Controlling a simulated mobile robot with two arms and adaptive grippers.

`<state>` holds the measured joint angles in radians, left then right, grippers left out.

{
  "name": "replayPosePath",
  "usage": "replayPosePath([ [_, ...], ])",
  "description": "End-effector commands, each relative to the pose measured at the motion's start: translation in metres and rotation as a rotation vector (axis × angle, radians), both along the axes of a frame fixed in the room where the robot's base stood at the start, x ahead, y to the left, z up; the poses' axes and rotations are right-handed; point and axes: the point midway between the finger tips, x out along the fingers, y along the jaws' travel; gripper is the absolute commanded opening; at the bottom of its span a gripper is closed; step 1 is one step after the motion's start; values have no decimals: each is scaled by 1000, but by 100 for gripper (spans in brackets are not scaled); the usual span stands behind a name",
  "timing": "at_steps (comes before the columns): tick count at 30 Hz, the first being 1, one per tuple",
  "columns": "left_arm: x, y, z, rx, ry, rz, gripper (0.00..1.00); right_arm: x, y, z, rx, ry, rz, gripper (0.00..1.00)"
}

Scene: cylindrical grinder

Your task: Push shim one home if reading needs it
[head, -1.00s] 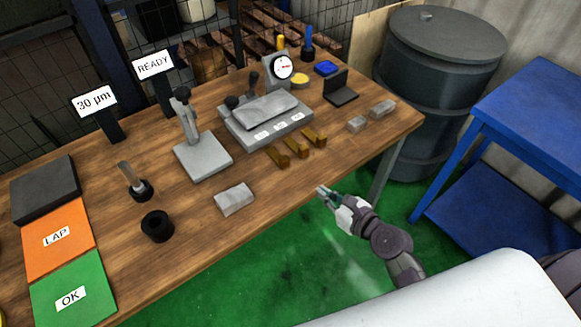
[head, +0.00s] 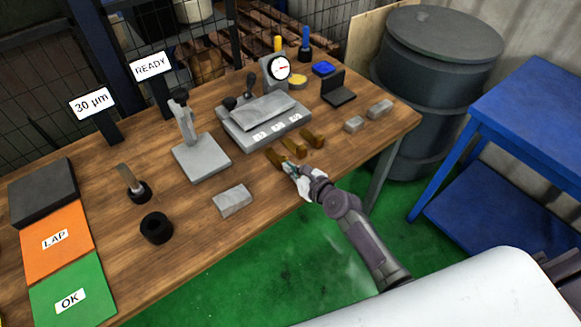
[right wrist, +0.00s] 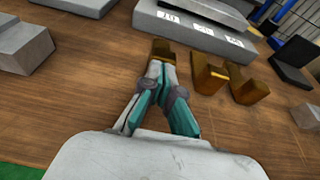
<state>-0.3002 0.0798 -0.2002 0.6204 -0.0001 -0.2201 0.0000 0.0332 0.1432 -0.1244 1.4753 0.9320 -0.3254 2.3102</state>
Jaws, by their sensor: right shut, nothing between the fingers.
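Three brass shims stand in a row at the front of the grey fixture (head: 240,141): the left one (head: 273,154), the middle one (head: 294,148) and the right one (head: 313,138). The fixture's front carries three white labels, too small to read surely. My right gripper (head: 288,167) is shut and empty, its tips at the near end of the left shim. In the right wrist view the closed tips (right wrist: 160,66) overlap that shim (right wrist: 164,47); I cannot tell whether they touch. A sign (head: 93,103) reads 30 µm. My left gripper is not in view.
A READY sign (head: 150,66), dial gauge (head: 277,71) and grey stand (head: 201,158) are on the wooden table. A loose grey block (head: 232,200) lies left of my right gripper. LAP (head: 57,238) and OK (head: 71,296) pads lie at the left.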

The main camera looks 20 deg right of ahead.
Motion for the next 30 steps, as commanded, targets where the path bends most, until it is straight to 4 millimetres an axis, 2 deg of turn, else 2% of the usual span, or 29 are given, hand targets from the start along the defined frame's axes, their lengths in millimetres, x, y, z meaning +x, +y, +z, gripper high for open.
replayPosePath([
  [11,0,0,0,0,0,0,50,3,1,0,0,-1,0,0],
  [18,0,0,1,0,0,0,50,39,14,1,5,-1,-2,0],
  [21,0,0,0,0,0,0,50,48,18,1,2,-1,-2,0],
  [30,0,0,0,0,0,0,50,51,19,1,1,-3,0,0],
])
